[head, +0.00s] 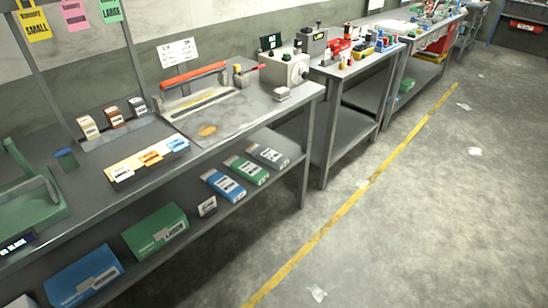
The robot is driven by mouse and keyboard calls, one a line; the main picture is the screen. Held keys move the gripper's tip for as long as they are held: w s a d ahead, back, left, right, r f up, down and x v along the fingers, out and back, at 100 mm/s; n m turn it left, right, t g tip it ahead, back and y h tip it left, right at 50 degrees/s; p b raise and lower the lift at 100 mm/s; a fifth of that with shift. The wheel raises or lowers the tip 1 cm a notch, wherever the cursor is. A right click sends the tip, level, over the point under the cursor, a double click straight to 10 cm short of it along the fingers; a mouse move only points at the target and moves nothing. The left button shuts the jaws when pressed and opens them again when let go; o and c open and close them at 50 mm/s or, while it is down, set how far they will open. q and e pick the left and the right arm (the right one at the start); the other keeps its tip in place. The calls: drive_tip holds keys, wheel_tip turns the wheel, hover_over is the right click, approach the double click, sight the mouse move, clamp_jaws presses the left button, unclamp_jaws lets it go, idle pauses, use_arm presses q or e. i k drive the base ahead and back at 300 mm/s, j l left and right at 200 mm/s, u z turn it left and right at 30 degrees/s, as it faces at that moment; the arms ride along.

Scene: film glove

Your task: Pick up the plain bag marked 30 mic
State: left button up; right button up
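I cannot pick out a bag that reads 30 mic; most small labels are too fine to read. On the lower shelf lie a blue flat pack (223,185), a green flat pack (246,170) and a grey flat pack (268,156), side by side with white labels. On the bench top, three small labelled packets, white (88,127), brown (114,117) and white (137,106), stand in a row on a grey holder. Neither of my grippers is in view.
A long grey bench (235,120) runs along the wall. Boxes (155,230) fill the lower shelf's left. The floor right of the yellow line (345,203) is mostly clear.

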sight(269, 156)
drive_tip(key=i+l, duration=0.15)
drive_tip(key=l, duration=0.25)
drive_tip(key=i+l+z, duration=0.1)
drive_tip(key=l, duration=0.35)
drive_tip(key=i+l, duration=0.15)
drive_tip(key=l, duration=0.25)
drive_tip(key=i+l+z, duration=0.1)
drive_tip(key=l, duration=0.3)
drive_tip(key=i+l, duration=0.6)
drive_tip(key=i, duration=0.15)
